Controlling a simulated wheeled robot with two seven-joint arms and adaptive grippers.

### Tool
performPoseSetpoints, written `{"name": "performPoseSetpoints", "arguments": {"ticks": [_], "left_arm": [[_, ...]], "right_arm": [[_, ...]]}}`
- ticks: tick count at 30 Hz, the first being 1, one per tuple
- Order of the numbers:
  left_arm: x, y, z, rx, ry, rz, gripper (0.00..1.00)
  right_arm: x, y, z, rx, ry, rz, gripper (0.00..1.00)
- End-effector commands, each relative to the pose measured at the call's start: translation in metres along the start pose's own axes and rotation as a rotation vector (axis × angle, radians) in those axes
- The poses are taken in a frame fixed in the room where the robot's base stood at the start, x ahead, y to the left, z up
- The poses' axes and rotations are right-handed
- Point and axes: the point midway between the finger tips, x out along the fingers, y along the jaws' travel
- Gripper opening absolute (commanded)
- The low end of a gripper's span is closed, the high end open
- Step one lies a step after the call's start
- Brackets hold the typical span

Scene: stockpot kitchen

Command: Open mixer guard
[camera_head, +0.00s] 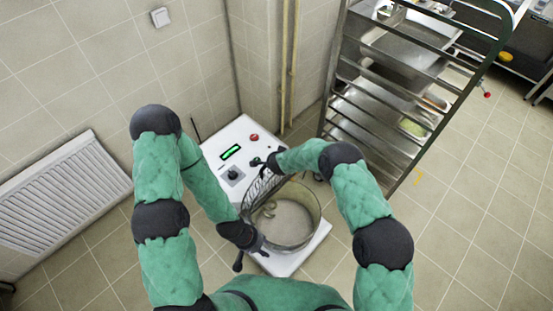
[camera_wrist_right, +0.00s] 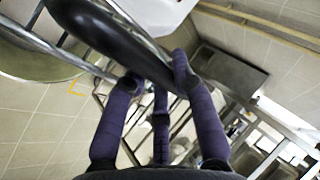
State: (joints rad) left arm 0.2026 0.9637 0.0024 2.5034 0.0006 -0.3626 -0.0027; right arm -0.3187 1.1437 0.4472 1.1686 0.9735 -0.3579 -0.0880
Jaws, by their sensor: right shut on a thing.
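The white mixer (camera_head: 226,144) stands against the corner with its metal bowl (camera_head: 305,236) in front; pale contents show inside the bowl. The dark wire guard (camera_head: 258,190) stands tilted at the left-back of the bowl, and much of the bowl's mouth is uncovered. My right gripper (camera_head: 270,161) is by the upper part of the guard. In the right wrist view its purple fingers (camera_wrist_right: 153,84) are closed around a thick black handle (camera_wrist_right: 108,38) beside metal bars. My left gripper (camera_head: 261,247) is low at the bowl's left side; its finger opening is unclear.
The mixer has a green display (camera_head: 231,152), a black knob (camera_head: 233,174) and a red button (camera_head: 254,138). A metal tray rack (camera_head: 402,95) stands to the right. A white radiator (camera_head: 62,193) is on the left wall. Open tiled floor lies at right.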

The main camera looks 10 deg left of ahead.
Motion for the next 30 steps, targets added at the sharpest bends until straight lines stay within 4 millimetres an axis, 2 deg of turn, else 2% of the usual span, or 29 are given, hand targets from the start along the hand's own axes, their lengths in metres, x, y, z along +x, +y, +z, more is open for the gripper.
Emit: {"name": "performPoseSetpoints", "arguments": {"ticks": [1,20,21,24,30], "left_arm": [[-0.0036,0.0013,0.0002,0.0,0.0,0.0,0.4],[-0.0073,0.0026,0.0004,0.0,0.0,0.0,0.4],[-0.0073,0.0026,0.0004,0.0,0.0,0.0,0.4],[-0.0073,0.0026,0.0004,0.0,0.0,0.0,0.4],[-0.0073,0.0026,0.0004,0.0,0.0,0.0,0.4]], "right_arm": [[-0.0015,-0.0059,-0.0041,-0.001,0.006,-0.006,0.0],[0.0011,-0.0085,-0.0038,-0.001,0.007,-0.007,0.0],[0.0011,-0.0085,-0.0038,-0.001,0.008,-0.007,0.29],[0.0011,-0.0082,-0.0035,-0.001,0.007,-0.007,0.51],[0.0016,-0.0062,-0.0015,-0.001,0.004,-0.004,0.51]]}}
